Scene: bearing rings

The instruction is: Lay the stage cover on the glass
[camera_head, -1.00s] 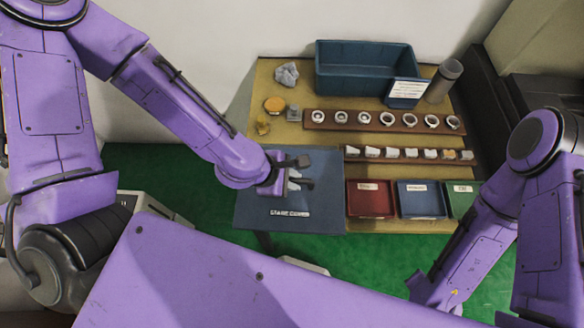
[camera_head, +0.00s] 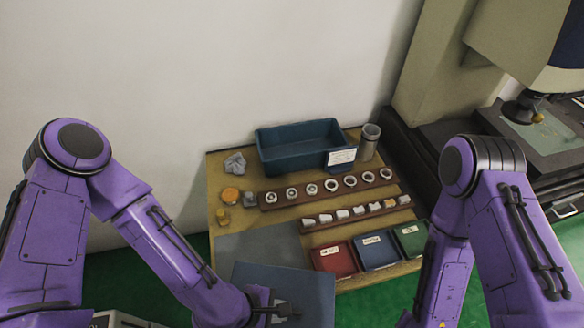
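The stage cover (camera_head: 316,283) is a flat blue-grey board at the bottom centre, running out of the bottom edge of the picture. It overlaps the near edge of the work table. My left gripper (camera_head: 284,309) is over the cover and appears shut on its grip, though the fingers are small here. The cover's label is out of the picture. The glass seems to be the greenish pane (camera_head: 543,133) on the dark machine at the far right, partly hidden under the machine's head. My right arm runs down out of the picture, and its gripper is not in view.
A grey mat (camera_head: 262,243) lies bare on the wooden table (camera_head: 222,170). Behind are a blue bin (camera_head: 296,160), a metal cup (camera_head: 369,142) and racks (camera_head: 330,188) of rings. Red (camera_head: 334,261), blue (camera_head: 377,250) and green trays (camera_head: 410,238) stand at the right.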

